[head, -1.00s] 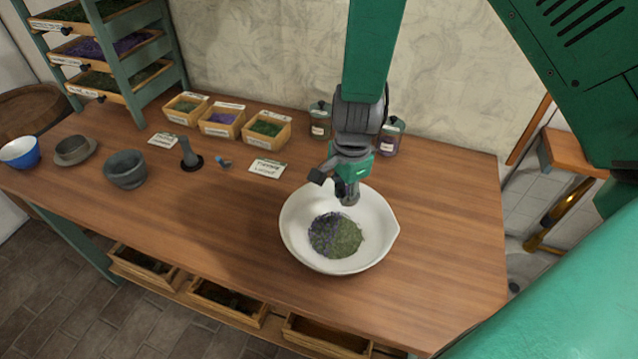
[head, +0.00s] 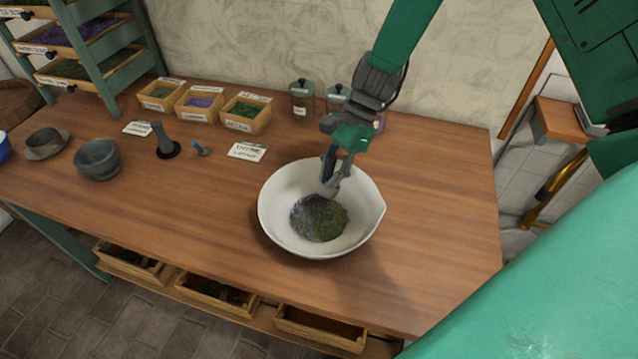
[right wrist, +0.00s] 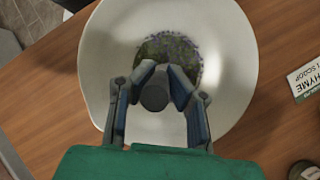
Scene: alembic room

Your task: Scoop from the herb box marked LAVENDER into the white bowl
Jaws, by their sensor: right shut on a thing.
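The white bowl (head: 372,222) stands on the table, with dark purple and green herbs (head: 320,219) lying together in its bottom. My right gripper (head: 330,180) is shut on a grey round-ended tool (right wrist: 154,94), tilted, over the inside of the bowl. The tool's lower end is hard to make out, and I cannot tell whether it touches the herbs. The herb box with purple content, which looks like LAVENDER (head: 199,116), is the middle one of three small wooden boxes at the back. My left gripper is not in view.
Green-filled boxes (head: 160,107) and (head: 246,125) flank the purple one. Jars (head: 302,100) stand behind. The table (head: 440,190) is clear at right.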

